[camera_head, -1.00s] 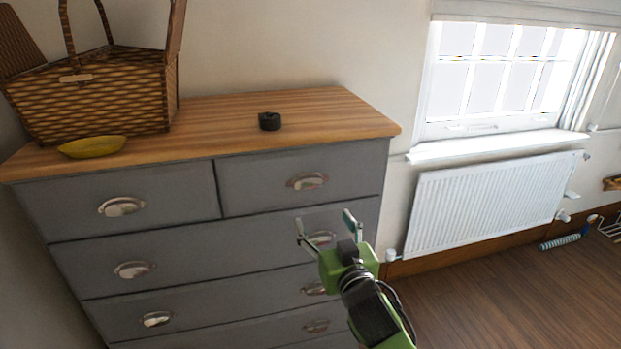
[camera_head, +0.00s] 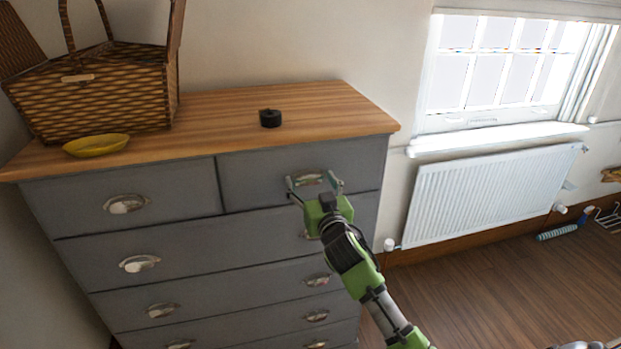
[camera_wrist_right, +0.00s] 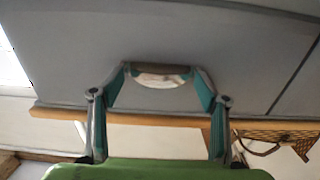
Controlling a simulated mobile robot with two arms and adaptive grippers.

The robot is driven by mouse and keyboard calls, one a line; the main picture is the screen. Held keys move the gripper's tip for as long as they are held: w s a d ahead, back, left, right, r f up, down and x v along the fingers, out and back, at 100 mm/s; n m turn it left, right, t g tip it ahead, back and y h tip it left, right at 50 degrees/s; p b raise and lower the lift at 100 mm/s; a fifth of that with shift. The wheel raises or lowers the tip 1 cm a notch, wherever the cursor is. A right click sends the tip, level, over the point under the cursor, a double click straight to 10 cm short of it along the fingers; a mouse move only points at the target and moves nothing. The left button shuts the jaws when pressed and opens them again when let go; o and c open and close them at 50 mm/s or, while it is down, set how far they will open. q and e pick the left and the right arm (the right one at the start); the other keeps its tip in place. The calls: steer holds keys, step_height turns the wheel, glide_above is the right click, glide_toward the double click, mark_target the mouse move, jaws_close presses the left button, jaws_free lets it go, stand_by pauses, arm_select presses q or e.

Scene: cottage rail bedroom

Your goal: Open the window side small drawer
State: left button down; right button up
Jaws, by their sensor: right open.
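The window side small drawer (camera_head: 252,182) is the grey top right drawer of the dresser, and its front looks flush with the dresser. Its metal cup handle (camera_head: 309,179) sits mid-front and also shows in the right wrist view (camera_wrist_right: 160,78). My right gripper (camera_head: 313,185) is open at this handle, with one finger on each side of it. In the wrist view the gripper (camera_wrist_right: 160,72) has its fingertips close to the handle's ends; I cannot tell whether they touch. My left gripper is not in view.
The wooden dresser top (camera_head: 210,112) holds a wicker basket (camera_head: 95,100), a yellow bowl (camera_head: 97,145) and a small black object (camera_head: 270,118). The other small drawer (camera_head: 70,205) is at left. A white radiator (camera_head: 490,195) hangs below the window (camera_head: 500,70). The wooden floor at right is mostly clear.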

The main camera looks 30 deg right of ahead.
steer(key=shift+w+d, duration=0.1)
steer(key=shift+w, duration=0.3)
